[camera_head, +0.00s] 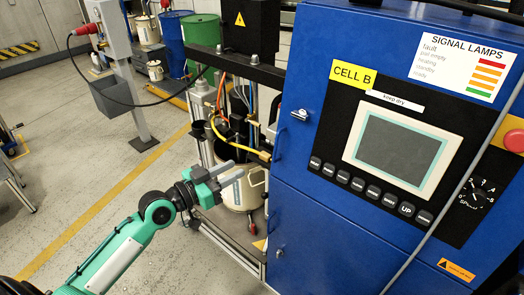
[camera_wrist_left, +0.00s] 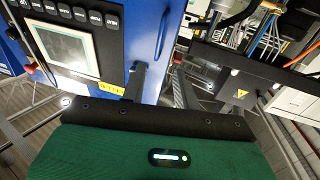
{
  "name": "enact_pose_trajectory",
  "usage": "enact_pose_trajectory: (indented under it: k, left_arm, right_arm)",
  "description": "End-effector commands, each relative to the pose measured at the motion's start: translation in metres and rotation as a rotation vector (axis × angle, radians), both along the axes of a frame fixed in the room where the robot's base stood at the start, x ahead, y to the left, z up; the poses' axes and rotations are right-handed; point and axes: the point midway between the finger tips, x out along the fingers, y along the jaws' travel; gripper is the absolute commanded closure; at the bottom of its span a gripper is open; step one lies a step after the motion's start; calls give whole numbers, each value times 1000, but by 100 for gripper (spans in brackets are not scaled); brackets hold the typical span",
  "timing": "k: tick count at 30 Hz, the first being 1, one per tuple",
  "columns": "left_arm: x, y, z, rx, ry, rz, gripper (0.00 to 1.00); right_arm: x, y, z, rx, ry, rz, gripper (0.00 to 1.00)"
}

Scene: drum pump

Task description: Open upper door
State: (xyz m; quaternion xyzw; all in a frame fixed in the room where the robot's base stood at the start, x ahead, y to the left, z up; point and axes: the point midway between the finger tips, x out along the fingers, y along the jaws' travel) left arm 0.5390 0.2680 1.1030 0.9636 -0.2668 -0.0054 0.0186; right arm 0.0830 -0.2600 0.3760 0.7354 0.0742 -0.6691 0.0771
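The upper door (camera_head: 345,60) is the blue front of the cabinet, with a screen and a row of black buttons. It looks closed. A small silver latch handle (camera_head: 300,115) sits near its left edge. In the left wrist view the blue door (camera_wrist_left: 143,25) and its screen stand upper left; I cannot make out the handle there. My left gripper (camera_head: 236,170) is left of the cabinet and lower than the handle, apart from both. Its two fingers, also in the left wrist view (camera_wrist_left: 160,82), are spread with nothing between them. My right gripper is not in view.
Left of the cabinet stands the pump frame with a black crossbeam (camera_head: 238,66), hoses and a pale drum (camera_head: 243,190). A lower blue door (camera_head: 325,235) with a small lock lies below. A grey post (camera_head: 125,75) stands farther back. The floor at left is largely clear.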

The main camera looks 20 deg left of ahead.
Motion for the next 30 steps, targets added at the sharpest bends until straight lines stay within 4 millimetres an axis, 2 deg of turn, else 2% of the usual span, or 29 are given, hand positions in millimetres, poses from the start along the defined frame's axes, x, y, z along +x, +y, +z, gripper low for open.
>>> enact_pose_trajectory:
  k: [8,21,25,30]
  left_arm:
    - [25,-16,6,-5,-3,-2,69]
    - [98,-59,4,-3,-1,-1,69]
    - [111,-66,3,-2,-1,0,69]
    - [117,-71,1,-1,-1,-1,69]
  right_arm:
    - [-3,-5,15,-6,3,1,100]
    - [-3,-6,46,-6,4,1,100]
    - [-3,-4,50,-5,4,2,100]
    - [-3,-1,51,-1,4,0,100]
